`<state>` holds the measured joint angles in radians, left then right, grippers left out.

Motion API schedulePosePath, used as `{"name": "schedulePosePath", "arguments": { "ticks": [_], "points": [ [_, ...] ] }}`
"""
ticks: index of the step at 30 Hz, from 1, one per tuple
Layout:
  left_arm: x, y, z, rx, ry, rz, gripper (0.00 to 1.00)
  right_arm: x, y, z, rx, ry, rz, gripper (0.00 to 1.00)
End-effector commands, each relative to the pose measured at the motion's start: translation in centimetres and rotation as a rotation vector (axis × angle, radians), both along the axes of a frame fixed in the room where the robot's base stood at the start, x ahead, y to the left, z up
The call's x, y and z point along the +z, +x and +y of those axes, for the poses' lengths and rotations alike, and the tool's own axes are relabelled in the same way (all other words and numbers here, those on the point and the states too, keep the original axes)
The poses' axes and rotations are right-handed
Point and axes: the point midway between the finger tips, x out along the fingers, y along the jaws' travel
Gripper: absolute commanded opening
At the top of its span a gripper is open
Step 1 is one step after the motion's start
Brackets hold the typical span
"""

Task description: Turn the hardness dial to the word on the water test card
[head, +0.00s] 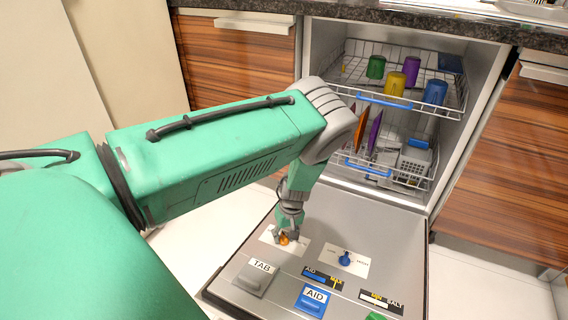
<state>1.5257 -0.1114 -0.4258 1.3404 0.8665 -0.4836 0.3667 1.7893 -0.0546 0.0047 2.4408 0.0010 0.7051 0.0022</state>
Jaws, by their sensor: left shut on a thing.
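My left gripper (290,228) reaches down to the open dishwasher door (238,245) and is shut on a small orange knob (284,240). The knob sits on a pale plate, partly hidden by the fingers. To its right, a blue dial (345,259) sits on a white plate (360,265) with small words on both sides that are too small to read. I cannot tell from the labels which of the two is the hardness dial. I cannot make out a water test card. My right gripper is not in view.
Nearer on the door are a grey lid marked TAB (256,277), a blue lid marked AID (312,298), dark gauge strips (323,278) and a green piece (376,316). The racks behind hold coloured cups (394,83) and plates (375,131). My left arm covers much of the left.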

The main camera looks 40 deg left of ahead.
Motion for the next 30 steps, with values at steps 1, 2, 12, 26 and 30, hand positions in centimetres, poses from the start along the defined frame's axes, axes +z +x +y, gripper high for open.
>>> {"name": "schedulePosePath", "arguments": {
  "ticks": [1, 2, 12, 26, 30],
  "points": [
    [-0.04, -0.01, -0.03, 0.002, 0.000, 0.000, 0.00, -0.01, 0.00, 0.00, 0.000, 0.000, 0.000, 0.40],
    [-0.04, -0.01, -0.03, 0.002, 0.000, 0.000, 0.00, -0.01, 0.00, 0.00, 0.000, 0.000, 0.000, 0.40],
    [-0.05, 0.05, -0.08, 0.125, 0.025, 0.008, 0.00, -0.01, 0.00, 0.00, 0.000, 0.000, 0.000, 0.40],
    [0.04, 0.04, -0.03, 0.237, 0.047, 0.015, 0.38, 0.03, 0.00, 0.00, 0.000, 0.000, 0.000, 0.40],
    [0.67, 0.17, 0.02, 0.236, 0.048, 0.014, 0.38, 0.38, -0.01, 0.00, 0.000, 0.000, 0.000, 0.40]
  ]
}}
